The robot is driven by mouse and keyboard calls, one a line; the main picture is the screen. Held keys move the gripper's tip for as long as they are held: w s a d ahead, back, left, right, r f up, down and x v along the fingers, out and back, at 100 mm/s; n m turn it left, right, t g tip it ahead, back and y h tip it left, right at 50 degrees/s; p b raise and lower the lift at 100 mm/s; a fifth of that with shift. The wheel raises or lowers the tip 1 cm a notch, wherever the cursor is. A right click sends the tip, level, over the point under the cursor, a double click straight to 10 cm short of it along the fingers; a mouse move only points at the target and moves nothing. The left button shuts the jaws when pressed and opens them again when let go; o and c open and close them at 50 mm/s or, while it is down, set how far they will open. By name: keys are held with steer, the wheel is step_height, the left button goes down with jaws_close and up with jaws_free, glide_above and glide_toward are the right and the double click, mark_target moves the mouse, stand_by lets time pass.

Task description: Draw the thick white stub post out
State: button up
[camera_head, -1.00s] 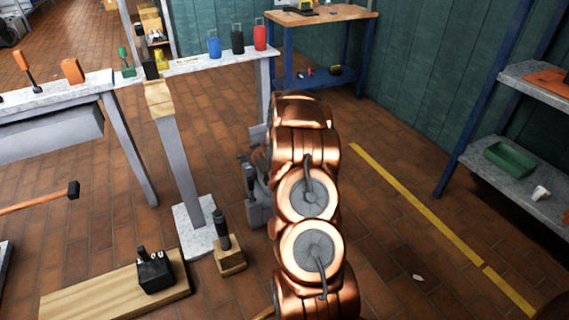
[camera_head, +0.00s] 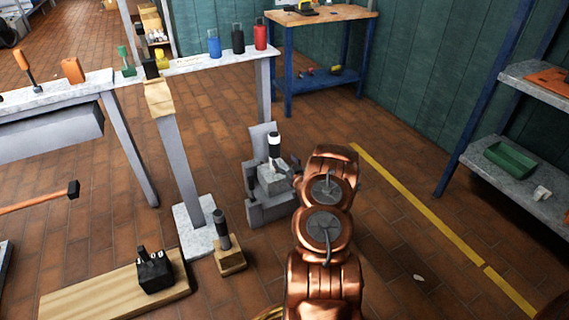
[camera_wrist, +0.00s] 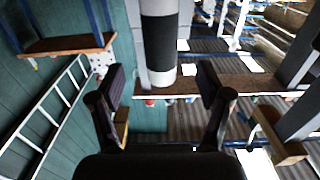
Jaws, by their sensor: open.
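The thick stub post (camera_head: 274,146) is white with a broad black band. It stands upright in a grey stepped block (camera_head: 268,190) on the floor, left of my copper arm in the head view. In the wrist view the post (camera_wrist: 159,42) comes in from the top edge, its white end between the lines of my two fingers. My gripper (camera_wrist: 160,78) is open, with a finger on either side of the post's end and no visible contact. How deep the post reaches between the fingers, I cannot tell. In the head view my gripper is mostly hidden by my wrist.
A wooden-topped post on a pale base (camera_head: 190,232) and a small wooden block with a dark peg (camera_head: 229,255) stand to the left. A black box (camera_head: 155,271) sits on a plank. A blue-legged bench (camera_head: 320,14) stands behind. Floor to the right is mostly clear.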

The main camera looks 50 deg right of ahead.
mark_target(277, 151)
steer(key=shift+b+x, duration=1.2)
steer(key=shift+x, duration=0.75)
steer(key=shift+b+x, duration=1.05)
steer(key=shift+x, duration=0.95)
steer(key=shift+c, duration=0.2)
jaws_close()
steer(key=shift+r, duration=0.1)
steer(key=shift+r+p, duration=2.7)
steer(key=shift+r, duration=3)
